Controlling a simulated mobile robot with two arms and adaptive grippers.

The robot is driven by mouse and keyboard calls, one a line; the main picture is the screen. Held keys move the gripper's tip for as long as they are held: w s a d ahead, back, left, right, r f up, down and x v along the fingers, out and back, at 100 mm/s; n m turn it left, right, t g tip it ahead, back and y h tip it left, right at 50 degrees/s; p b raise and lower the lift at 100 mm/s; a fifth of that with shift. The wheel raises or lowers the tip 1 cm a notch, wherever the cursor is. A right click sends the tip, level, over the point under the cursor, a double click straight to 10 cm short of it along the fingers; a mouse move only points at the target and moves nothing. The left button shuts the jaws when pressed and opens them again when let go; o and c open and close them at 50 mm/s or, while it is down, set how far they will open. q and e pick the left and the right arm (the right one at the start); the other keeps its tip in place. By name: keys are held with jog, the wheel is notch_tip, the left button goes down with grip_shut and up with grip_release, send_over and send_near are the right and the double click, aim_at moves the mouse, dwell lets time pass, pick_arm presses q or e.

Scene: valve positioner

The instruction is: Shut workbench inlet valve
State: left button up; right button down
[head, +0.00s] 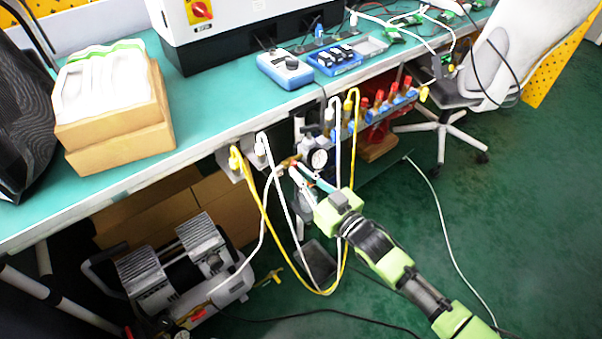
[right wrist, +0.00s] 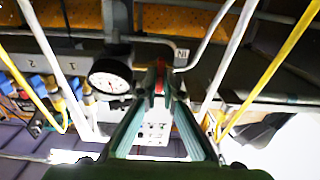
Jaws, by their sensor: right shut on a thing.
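My right gripper (head: 303,178) reaches in from the lower right to the fittings under the front edge of the workbench (head: 190,150). In the right wrist view its two long fingers (right wrist: 160,88) close together at the tips on a small red part (right wrist: 159,76), which looks like the inlet valve's handle. The fingers hide most of the valve, so its angle is hard to tell. A round pressure gauge (head: 319,159) sits right beside the fingertips; it also shows in the right wrist view (right wrist: 110,77). My left gripper is not in view.
White and yellow hoses (head: 262,218) hang in loops around my right gripper. A manifold with several red-handled valves (head: 380,108) is to the right. A compressor (head: 185,265) stands on the floor at the lower left. Open green floor lies at the right.

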jog(key=shift+f, duration=0.1)
jog(key=c, duration=2.2)
grip_release()
jog(key=v, duration=1.2)
